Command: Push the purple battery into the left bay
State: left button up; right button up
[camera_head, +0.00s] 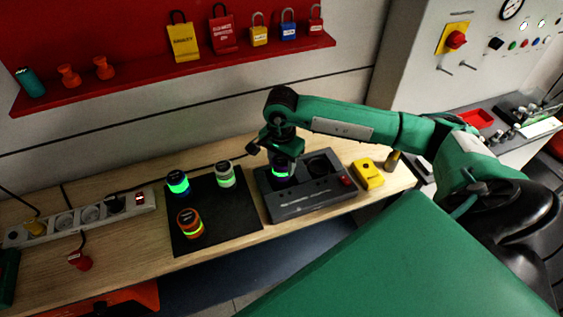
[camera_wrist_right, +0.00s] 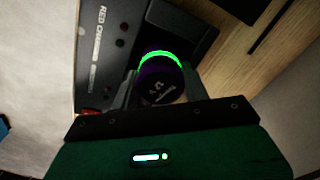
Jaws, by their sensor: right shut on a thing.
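The purple battery (camera_head: 281,172) has a glowing green ring and stands upright at the left bay of the dark grey charger (camera_head: 310,205). It also shows in the right wrist view (camera_wrist_right: 160,82), between the fingers. My right gripper (camera_head: 280,165) points down from above and is shut on the battery. The battery hides the left bay, so I cannot tell how deep it sits. The charger's right bay (camera_head: 319,166) looks dark and empty. The charger also shows in the right wrist view (camera_wrist_right: 105,40). My left gripper is not in view.
A black mat (camera_head: 215,215) left of the charger holds a blue-banded battery (camera_head: 178,183), a white one (camera_head: 225,175) and an orange one (camera_head: 190,224). A yellow device (camera_head: 367,174) lies to the right. A power strip (camera_head: 85,216) is at the left; a red shelf (camera_head: 140,76) hangs behind.

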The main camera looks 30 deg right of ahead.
jog(key=shift+b, duration=0.45)
dwell(0.4)
jog(key=shift+f+b, duration=0.6)
jog(key=shift+b, duration=0.05)
jog(key=o, duration=0.9)
jog(key=shift+r, duration=0.1)
jog(key=shift+o, duration=0.2)
jog(key=shift+r+p, duration=2.2)
jog(key=shift+r, duration=3.3)
